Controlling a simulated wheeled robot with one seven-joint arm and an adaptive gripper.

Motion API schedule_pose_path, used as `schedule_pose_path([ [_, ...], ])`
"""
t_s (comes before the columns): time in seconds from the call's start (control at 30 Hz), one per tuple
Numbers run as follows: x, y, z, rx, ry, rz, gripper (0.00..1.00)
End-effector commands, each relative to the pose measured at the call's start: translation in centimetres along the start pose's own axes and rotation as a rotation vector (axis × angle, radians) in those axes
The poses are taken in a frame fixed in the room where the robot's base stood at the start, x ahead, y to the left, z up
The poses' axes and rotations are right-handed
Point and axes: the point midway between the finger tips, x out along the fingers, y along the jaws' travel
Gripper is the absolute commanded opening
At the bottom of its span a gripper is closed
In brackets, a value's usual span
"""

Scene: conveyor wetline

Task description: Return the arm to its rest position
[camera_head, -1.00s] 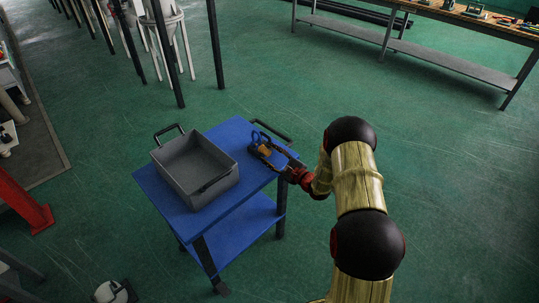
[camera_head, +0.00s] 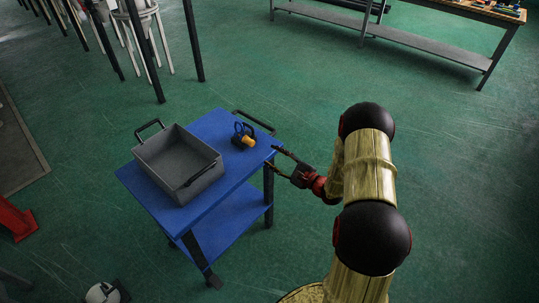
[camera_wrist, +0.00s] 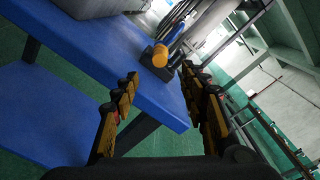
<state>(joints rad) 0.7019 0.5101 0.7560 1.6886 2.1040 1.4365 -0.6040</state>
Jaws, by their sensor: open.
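My gripper (camera_head: 277,161) is open and empty, just off the right edge of the blue cart (camera_head: 219,192) in the head view. Its two fingers (camera_wrist: 160,92) show spread apart in the wrist view, with the cart's top edge beyond them. A small dark blue and orange object (camera_head: 243,139) stands on the cart top, apart from the fingers. Its orange end (camera_wrist: 160,56) faces me in the wrist view. My arm reaches out from the lower right of the head view, bent at the elbow.
A grey bin (camera_head: 196,188) sits on the left part of the cart top. A workbench (camera_head: 440,40) stands at the back right, and dark posts stand at the back left. A red post base (camera_head: 16,219) is at the far left. The green floor right of my arm is clear.

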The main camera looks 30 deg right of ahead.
Motion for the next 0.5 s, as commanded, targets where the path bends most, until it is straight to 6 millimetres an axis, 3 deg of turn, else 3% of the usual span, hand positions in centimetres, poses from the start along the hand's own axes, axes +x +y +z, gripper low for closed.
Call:
schedule_pose_path([
  [0.5, -0.05, 0.09, -0.14, 0.030, 0.005, 0.003, 0.44],
])
